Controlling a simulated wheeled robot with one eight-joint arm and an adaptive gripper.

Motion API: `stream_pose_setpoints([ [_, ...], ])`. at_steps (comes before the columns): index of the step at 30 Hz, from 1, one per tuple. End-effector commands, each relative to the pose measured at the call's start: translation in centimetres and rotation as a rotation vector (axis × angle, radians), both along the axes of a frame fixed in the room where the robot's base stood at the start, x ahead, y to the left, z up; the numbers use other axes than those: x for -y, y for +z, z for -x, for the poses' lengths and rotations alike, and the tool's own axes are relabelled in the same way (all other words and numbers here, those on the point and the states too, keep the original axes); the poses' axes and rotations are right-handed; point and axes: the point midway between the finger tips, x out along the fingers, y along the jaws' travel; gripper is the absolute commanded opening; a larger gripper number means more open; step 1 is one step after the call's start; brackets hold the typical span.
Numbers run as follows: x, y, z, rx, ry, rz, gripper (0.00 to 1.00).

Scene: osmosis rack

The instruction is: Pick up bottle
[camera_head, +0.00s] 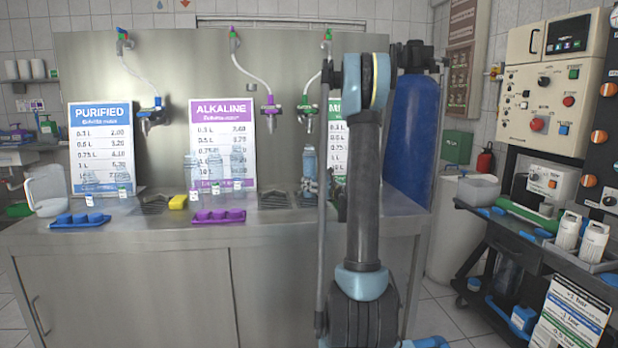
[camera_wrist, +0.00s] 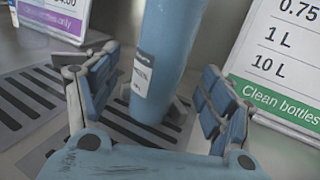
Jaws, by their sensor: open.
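A blue bottle (camera_wrist: 168,55) with a small white label stands on a slotted drain grate (camera_wrist: 38,110) in the wrist view. In the head view the bottle (camera_head: 309,160) is small and stands below the green tap, partly hidden by my gripper. My gripper (camera_wrist: 160,98) is open, with one finger on each side of the bottle's lower part. Gaps show between the bottle and both fingers. In the head view my gripper (camera_head: 310,187) is small and partly merges with the bottle. Several clear bottles stand farther left, among them one (camera_head: 238,168) by the purple sign.
The steel counter (camera_head: 130,215) carries a blue tray (camera_head: 80,220), a purple tray (camera_head: 219,217), a yellow sponge (camera_head: 178,202) and a white jug (camera_head: 46,188). A green-edged price sign (camera_wrist: 285,70) stands close at the right finger. A blue tank (camera_head: 412,140) stands right of my arm.

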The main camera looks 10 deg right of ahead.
Motion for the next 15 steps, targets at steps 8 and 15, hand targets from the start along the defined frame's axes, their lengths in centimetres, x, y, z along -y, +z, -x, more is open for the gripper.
stream_pose_setpoints([
  [8, -1.5, 0.0, -3.7, 0.000, 0.001, 0.000, 0.74],
  [15, -1.8, 0.0, -4.4, 0.000, 0.000, 0.000, 0.74],
])
